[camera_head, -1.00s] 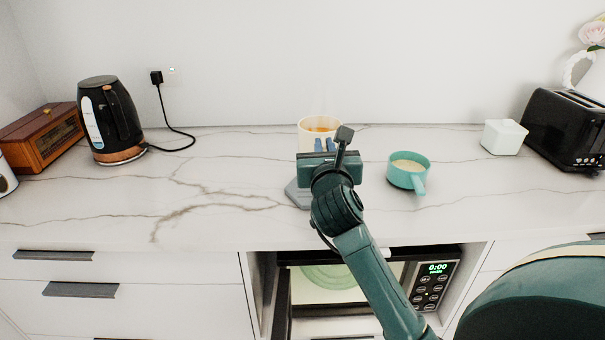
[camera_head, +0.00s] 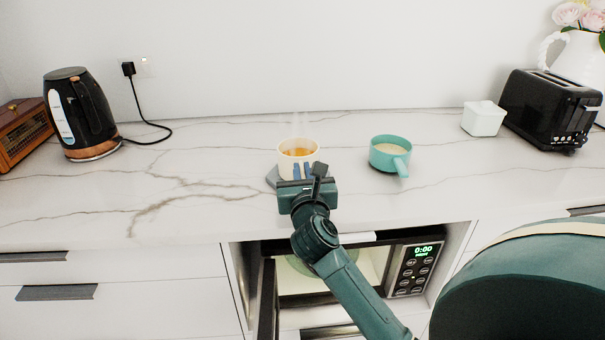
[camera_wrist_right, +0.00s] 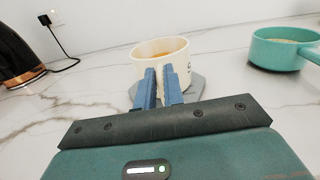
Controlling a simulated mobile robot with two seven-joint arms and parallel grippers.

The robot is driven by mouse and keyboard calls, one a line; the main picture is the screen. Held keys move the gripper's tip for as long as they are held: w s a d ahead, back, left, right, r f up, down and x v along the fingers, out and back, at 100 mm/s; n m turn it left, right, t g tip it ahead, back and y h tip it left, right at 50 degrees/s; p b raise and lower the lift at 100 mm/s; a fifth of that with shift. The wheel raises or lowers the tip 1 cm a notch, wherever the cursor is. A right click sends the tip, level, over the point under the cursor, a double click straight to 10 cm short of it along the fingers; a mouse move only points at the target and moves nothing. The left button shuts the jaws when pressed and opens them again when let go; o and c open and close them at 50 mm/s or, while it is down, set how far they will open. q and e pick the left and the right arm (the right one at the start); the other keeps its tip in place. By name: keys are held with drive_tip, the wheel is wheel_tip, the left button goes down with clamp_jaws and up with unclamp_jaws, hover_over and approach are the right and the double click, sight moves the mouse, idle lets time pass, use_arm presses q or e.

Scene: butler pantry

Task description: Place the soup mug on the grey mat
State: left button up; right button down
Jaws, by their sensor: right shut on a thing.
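The soup mug (camera_head: 298,163) is a cream cup with orange soup and faint steam above it. It is upright, at or just above the grey mat (camera_head: 272,178); I cannot tell whether its base touches. My right gripper (camera_head: 302,170) is shut on the soup mug from the front, its blue fingers close together, hiding the handle. In the right wrist view the mug (camera_wrist_right: 148,70) stands beyond the fingertips (camera_wrist_right: 160,70), with the mat (camera_wrist_right: 194,90) showing around its base. The mat is partly hidden by mug and gripper. My left gripper is out of view.
A teal handled mug (camera_head: 390,155) stands right of the mat. Further right are a white container (camera_head: 484,120) and a black toaster (camera_head: 550,108). A black kettle (camera_head: 82,115) stands left. Below is an open microwave (camera_head: 385,268).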

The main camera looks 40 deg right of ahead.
drive_tip(key=shift+r, duration=0.1)
drive_tip(key=c, duration=2)
unclamp_jaws()
drive_tip(key=shift+f, duration=0.25)
drive_tip(key=o, duration=0.5)
drive_tip(key=shift+r, duration=0.1)
drive_tip(key=shift+s+r, duration=0.1)
drive_tip(key=b+v, duration=0.1)
drive_tip(key=v, duration=1.1)
